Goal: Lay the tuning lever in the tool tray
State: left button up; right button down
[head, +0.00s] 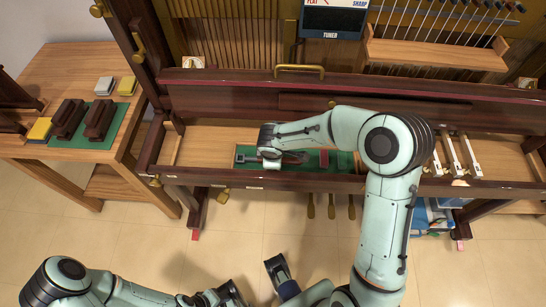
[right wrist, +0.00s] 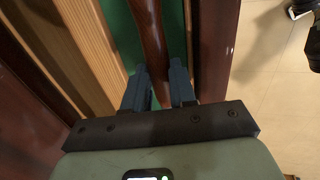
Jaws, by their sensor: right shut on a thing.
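The tool tray (head: 226,176) is a green-lined recess in the piano's open key bed, in the middle of the head view. My right gripper (head: 268,156) is over the tray's left part. In the right wrist view the right gripper (right wrist: 160,92) is shut on the brown wooden handle of the tuning lever (right wrist: 151,35). The green lining shows under the handle; whether the lever touches it I cannot tell. My forearm hides part of the tray in the head view. My left gripper (head: 228,294) is low at the bottom edge, its fingers unclear.
A side table at left carries a green mat (head: 75,143) with two dark brown blocks (head: 100,119) and small yellow and grey blocks. White-topped key pieces (head: 457,155) stand right of the tray. A rack of tools (head: 436,52) and a tuner (head: 333,20) are above.

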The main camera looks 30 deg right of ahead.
jog(key=c, duration=0.8)
grip_release()
jog(key=shift+c, duration=0.2)
jog(key=p+v, duration=0.4)
jog(key=v, duration=0.3)
jog(key=shift+s+a+r, duration=0.15)
jog(key=shift+s+a, duration=0.1)
jog(key=shift+s, duration=0.15)
